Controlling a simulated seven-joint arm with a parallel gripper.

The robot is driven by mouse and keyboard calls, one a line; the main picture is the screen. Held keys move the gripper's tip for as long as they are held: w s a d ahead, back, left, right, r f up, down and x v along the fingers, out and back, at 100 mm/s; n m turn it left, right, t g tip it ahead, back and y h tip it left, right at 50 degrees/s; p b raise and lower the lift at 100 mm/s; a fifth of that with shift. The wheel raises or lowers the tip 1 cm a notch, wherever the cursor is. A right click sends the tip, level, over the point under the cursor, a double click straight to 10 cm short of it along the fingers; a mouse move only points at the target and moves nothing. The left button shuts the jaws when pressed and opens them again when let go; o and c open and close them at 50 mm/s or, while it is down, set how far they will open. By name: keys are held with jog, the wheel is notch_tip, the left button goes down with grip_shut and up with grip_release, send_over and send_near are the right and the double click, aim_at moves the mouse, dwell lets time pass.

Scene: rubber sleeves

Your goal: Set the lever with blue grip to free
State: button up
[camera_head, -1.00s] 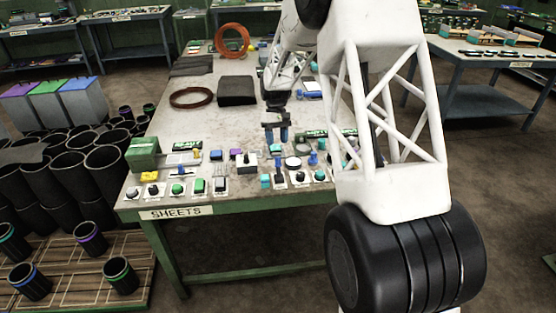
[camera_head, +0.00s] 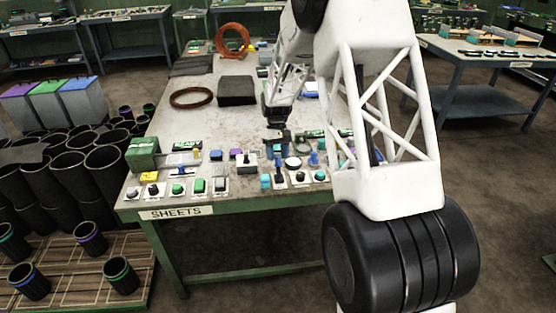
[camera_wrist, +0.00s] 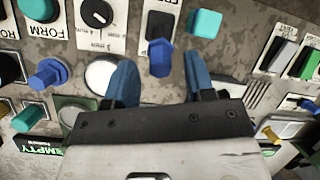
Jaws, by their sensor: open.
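The lever with blue grip (camera_wrist: 160,58) stands on a black base on a white labelled plate, in the upper middle of the wrist view. It also shows near the table's front edge in the head view (camera_head: 278,164). The label is too small or cut off to read its positions. My gripper (camera_wrist: 158,78) is open, with its two blue fingers apart. In the wrist view the blue grip appears between and slightly beyond the fingertips; I cannot tell the height gap. In the head view my gripper (camera_head: 277,148) is just behind the lever.
A teal cube (camera_wrist: 203,25) is close beside the lever. A white round button (camera_wrist: 101,76), a black rotary knob (camera_wrist: 97,12) and a blue knob (camera_wrist: 46,74) are on the other side. Several more controls crowd the table's front; the table (camera_head: 235,120) is clearer further back.

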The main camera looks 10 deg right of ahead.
jog(key=shift+x, duration=1.05)
grip_shut()
